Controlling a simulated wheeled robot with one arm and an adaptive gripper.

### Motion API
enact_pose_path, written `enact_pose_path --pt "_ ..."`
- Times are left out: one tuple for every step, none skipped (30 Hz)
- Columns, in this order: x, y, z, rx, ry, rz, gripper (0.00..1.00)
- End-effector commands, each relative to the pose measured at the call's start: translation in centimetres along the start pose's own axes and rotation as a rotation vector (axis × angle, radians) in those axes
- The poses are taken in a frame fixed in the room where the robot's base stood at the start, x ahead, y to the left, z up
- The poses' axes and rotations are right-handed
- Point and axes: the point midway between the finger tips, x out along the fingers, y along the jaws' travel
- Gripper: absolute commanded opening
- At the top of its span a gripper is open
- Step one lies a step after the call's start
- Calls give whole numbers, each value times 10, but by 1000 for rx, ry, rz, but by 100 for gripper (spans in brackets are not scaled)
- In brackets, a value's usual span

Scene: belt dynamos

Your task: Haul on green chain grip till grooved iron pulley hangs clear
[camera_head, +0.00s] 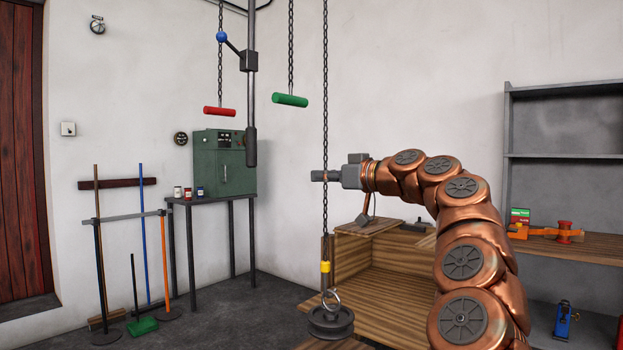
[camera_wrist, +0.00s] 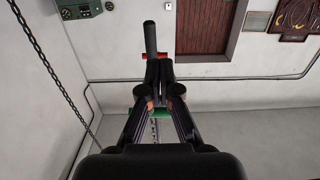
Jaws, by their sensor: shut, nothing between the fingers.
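The green chain grip (camera_head: 290,100) is a short horizontal bar hanging on its own chain. In the camera_head view it is above and left of my gripper (camera_head: 319,176), apart from it. In the camera_wrist view part of the green grip (camera_wrist: 134,113) shows behind the fingers of my gripper (camera_wrist: 159,72), which are shut and empty. The dark grooved iron pulley (camera_head: 331,324) is at the lower end of the long hoist chain (camera_head: 325,90), under a yellow-banded link and a ring. I cannot tell whether its underside touches anything.
A red grip (camera_head: 219,111) hangs farther left, near a blue-knobbed lever (camera_head: 222,37) and a dark vertical rod (camera_head: 251,100). A wooden crate (camera_head: 385,270) stands below my arm. A green cabinet (camera_head: 225,160) and shelves (camera_head: 560,160) flank the space. The hoist chain crosses the gripper in the camera_head view.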

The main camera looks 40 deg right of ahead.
Motion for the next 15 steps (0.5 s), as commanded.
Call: enact_pose_path --pt "-4 0 0 0 0 1 0" --pt "-6 0 0 0 0 1 0" --pt "-8 0 0 0 0 1 0" --pt "-9 0 0 0 -1 1 0" --pt "-10 0 0 0 -1 1 0" --pt "-10 0 0 0 -1 1 0" --pt "-11 0 0 0 -1 0 0" --pt "-11 0 0 0 -1 0 0" --pt "-12 0 0 0 -1 0 0" --pt "-12 0 0 0 -1 0 0" --pt "-12 0 0 0 -1 0 0" --pt "-12 0 0 0 -1 0 0" --pt "-11 0 1 0 -1 0 0" --pt "-11 0 1 0 -1 0 0" --pt "-11 0 1 0 -1 0 0"
